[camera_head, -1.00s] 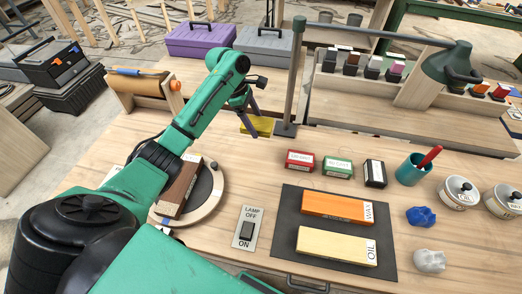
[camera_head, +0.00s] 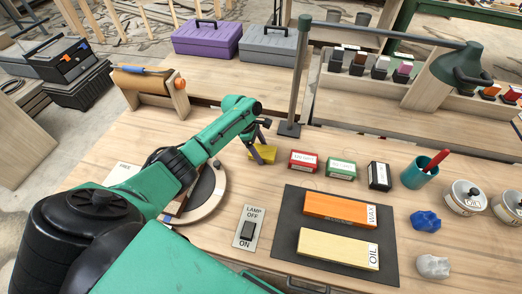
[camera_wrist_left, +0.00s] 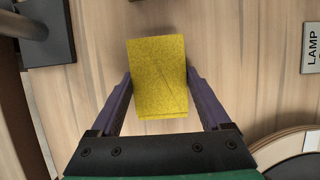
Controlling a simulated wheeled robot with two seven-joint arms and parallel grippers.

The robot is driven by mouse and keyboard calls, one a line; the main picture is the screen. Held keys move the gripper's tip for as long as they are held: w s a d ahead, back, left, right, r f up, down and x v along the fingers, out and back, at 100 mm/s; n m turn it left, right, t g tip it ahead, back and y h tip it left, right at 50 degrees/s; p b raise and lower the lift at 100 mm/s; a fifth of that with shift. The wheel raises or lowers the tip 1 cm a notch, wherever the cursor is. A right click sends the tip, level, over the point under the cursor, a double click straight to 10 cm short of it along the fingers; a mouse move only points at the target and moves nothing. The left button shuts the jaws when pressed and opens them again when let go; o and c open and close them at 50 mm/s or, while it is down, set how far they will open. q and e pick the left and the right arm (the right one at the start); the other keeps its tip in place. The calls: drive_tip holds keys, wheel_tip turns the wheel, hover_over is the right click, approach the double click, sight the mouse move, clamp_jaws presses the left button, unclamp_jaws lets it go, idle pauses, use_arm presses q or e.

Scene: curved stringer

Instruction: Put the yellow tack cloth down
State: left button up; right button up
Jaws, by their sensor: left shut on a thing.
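The yellow tack cloth (camera_wrist_left: 158,78) is a flat yellow block between the two fingers of my left gripper (camera_wrist_left: 160,90) in the left wrist view. The gripper is shut on it. In the head view the cloth (camera_head: 264,152) is at or just above the wooden bench top, left of the red tin, with my left gripper (camera_head: 262,150) at it. I cannot tell whether the cloth touches the bench. My arm hides part of the round turntable. My right gripper is not in view.
A lamp post base (camera_head: 288,129) stands just behind the cloth. A lamp switch plate (camera_head: 248,229) and a dark mat (camera_head: 289,254) lie nearer. Bare bench surrounds the cloth.

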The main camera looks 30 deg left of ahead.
use_arm(q)
drive_tip(key=shift+f, duration=0.15)
drive_tip(key=o, duration=1)
drive_tip(key=v, duration=1.2)
drive_tip(key=shift+r, duration=0.2)
